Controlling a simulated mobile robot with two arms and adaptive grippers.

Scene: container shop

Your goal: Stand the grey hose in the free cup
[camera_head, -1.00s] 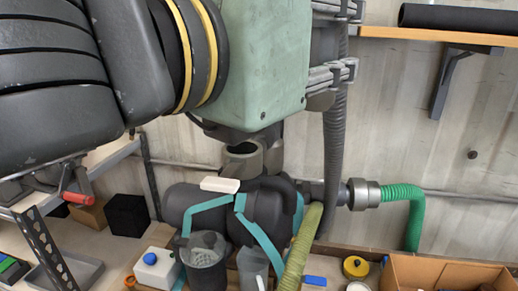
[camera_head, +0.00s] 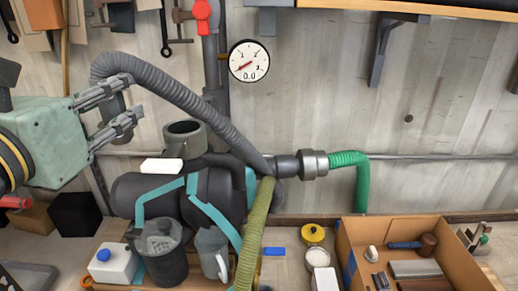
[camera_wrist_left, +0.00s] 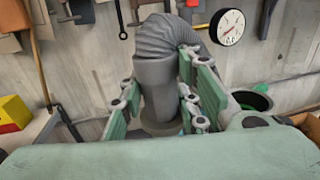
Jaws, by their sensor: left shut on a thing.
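My left gripper (camera_head: 125,105) comes in from the left and is shut on the cuffed end of the ribbed grey hose (camera_head: 200,108). The hose arches up from the fingers, then slopes down right toward the machine's pipe fitting. An open, empty-looking grey cup (camera_head: 183,136) stands on the black machine, right of my gripper and apart from it. In the left wrist view the hose's smooth cuff (camera_wrist_left: 156,88) is upright between the fingers, with the hose bending right above it. A dark round opening (camera_wrist_left: 252,100) shows to the right there. My right gripper is out of view.
The black machine (camera_head: 130,195) has teal straps and a white block (camera_head: 161,166) on top. A green hose (camera_head: 362,185) and an olive hose (camera_head: 254,235) run nearby. A pressure gauge (camera_head: 249,61) hangs behind. An open cardboard box (camera_head: 460,245) stands at right.

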